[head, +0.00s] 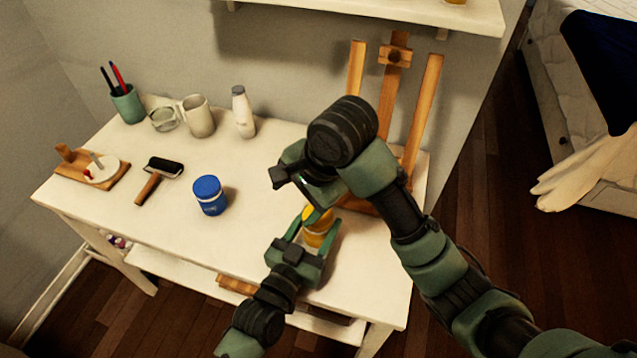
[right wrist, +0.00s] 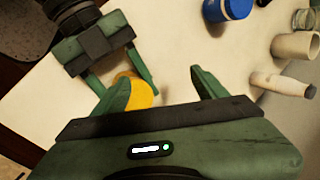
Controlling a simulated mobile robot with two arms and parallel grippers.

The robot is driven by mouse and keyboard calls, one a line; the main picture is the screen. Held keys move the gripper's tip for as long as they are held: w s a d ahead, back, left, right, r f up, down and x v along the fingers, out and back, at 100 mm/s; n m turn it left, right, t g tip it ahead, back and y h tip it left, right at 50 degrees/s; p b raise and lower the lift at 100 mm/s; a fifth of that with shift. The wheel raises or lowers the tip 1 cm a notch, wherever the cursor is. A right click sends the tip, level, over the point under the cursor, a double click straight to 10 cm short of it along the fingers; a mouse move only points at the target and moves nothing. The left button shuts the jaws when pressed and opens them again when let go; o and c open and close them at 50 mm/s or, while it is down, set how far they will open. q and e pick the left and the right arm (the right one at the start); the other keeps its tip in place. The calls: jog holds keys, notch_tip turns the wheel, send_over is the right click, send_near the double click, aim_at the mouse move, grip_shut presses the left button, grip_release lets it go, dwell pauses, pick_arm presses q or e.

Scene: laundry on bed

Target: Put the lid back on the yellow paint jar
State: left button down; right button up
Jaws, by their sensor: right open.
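The yellow paint jar (head: 318,238) stands near the front right of the white table, partly covered by my grippers in the head view. My left gripper (head: 316,226) has its fingers on both sides of the jar and appears closed on it. In the right wrist view the jar's yellow top (right wrist: 140,93) shows between the left gripper's fingers. My right gripper (head: 295,185) is open above the jar; its spread fingers (right wrist: 162,90) hold nothing. One right finger overlaps the jar in the right wrist view. I cannot tell whether the jar's lid is on; no separate lid shows.
A blue jar (head: 209,197) stands left of the grippers on the table (head: 255,225). A wooden easel (head: 427,105) stands close behind my right gripper.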

jog(key=r+n+h, duration=0.1)
jog(key=n, duration=0.9)
jog(key=n+g, duration=0.1)
jog(key=n, duration=0.9)
jog(key=d+r+n+h, duration=0.1)
jog(key=n, duration=1)
jog(key=shift+s+r+g+h, duration=0.1)
jog(key=shift+r+g+h, duration=0.2)
jog(key=shift+r+g, duration=0.1)
jog(key=n, duration=0.2)
jog(key=d+n, duration=0.1)
jog(key=n, duration=0.1)
jog(key=shift+d+r+h, duration=0.15)
jog(key=shift+h, duration=0.15)
jog(key=n, duration=0.2)
jog(key=d+n, duration=0.1)
jog(key=n, duration=0.1)
jog(key=d+n, duration=0.1)
jog(key=n, duration=0.1)
jog(key=shift+w+r+g+h, duration=0.25)
jog(key=shift+r+g+h, duration=0.05)
jog(key=shift+r+g, duration=0.1)
jog(key=shift+f, duration=0.15)
jog(key=shift+f, duration=3.95)
